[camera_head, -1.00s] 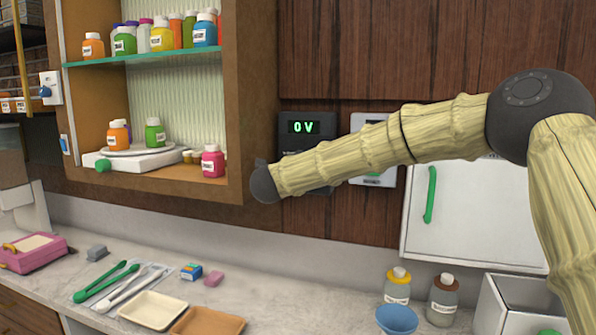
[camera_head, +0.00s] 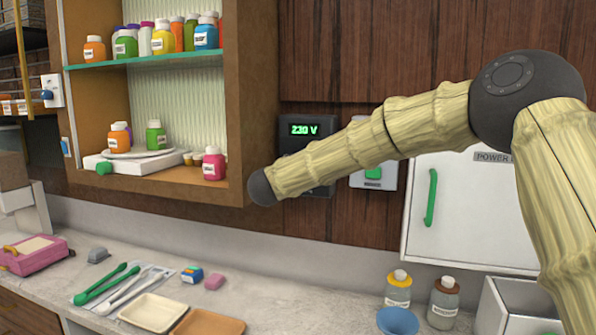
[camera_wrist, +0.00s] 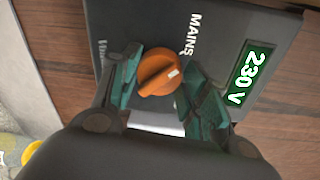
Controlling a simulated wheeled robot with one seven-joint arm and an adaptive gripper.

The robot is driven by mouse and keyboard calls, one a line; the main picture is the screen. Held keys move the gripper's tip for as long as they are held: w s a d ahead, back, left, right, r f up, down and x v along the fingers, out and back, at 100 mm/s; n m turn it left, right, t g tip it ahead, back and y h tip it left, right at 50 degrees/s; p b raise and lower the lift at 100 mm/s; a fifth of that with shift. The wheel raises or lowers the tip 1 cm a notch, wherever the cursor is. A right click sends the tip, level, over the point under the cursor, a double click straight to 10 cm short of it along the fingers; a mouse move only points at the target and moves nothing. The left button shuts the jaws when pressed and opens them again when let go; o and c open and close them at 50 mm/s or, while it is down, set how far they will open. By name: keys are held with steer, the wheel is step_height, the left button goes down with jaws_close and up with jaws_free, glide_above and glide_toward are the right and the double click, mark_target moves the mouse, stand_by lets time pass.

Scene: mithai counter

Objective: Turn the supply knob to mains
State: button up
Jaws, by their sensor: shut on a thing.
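The supply knob (camera_wrist: 159,73) is orange with a white pointer mark, and sits on a dark panel (camera_wrist: 130,20) in the wrist view. Its white mark points toward the upper right, near the word MAINS. My gripper (camera_wrist: 158,80) has its green fingers on both sides of the knob, shut on it. The panel's display (camera_wrist: 249,80) reads 230 V in green, and it also shows in the head view (camera_head: 304,129). In the head view my arm hides the knob and my gripper's fingers. A second label at the panel's left is partly hidden by a finger.
An open shelf cabinet (camera_head: 262,110) with jars stands left of the panel. A white switch plate (camera_head: 374,180) is right of it, then a white cabinet door with a green handle (camera_head: 431,196). The counter (camera_head: 290,290) below holds tongs, trays and bottles.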

steer(key=shift+d, duration=0.15)
steer(key=o, duration=0.8)
steer(key=shift+o, duration=1.1)
steer(key=shift+w+d, duration=0.1)
steer(key=shift+d, duration=0.05)
steer(key=shift+a, duration=0.25)
steer(key=v, duration=1.2)
steer(key=shift+d, duration=0.1)
